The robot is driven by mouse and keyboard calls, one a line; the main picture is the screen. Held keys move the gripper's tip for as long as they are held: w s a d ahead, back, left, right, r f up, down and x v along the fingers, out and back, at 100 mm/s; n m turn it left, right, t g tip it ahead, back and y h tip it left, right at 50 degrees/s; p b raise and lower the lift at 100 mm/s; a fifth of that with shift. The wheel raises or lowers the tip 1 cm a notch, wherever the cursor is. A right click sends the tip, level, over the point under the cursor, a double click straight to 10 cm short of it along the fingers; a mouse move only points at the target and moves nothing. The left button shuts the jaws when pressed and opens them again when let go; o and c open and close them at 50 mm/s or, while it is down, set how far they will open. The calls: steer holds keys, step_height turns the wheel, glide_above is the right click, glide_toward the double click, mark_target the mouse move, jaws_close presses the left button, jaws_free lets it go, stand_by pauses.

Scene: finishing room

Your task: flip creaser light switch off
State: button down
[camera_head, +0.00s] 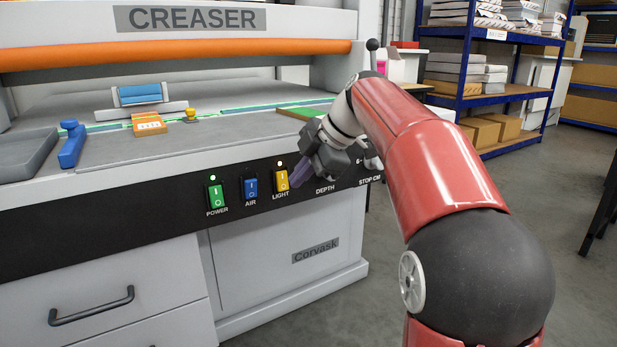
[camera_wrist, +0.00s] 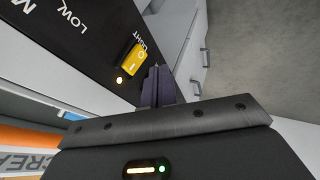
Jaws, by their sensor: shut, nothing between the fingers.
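The creaser (camera_head: 190,110) is a white machine with a black control strip along its front. Its yellow LIGHT switch (camera_head: 281,181) is on that strip, with a lit indicator above it. In the wrist view the yellow switch (camera_wrist: 132,60) shows beside the fingertips, with its lamp glowing. My gripper (camera_head: 297,176) is shut and empty, its dark purple fingers just right of the switch in the head view. The fingers (camera_wrist: 157,85) also show in the wrist view, close to the switch; I cannot tell whether they touch it.
A green POWER switch (camera_head: 216,196) with a lit lamp and a blue AIR switch (camera_head: 251,188) sit left of the LIGHT switch. DEPTH and another label are to its right, partly behind my arm. Blue shelving (camera_head: 465,60) stands at the back right.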

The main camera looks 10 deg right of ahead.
steer(key=p+v, duration=0.2)
steer(key=v, duration=0.8)
steer(key=shift+w+r, duration=0.15)
steer(key=shift+w, duration=0.05)
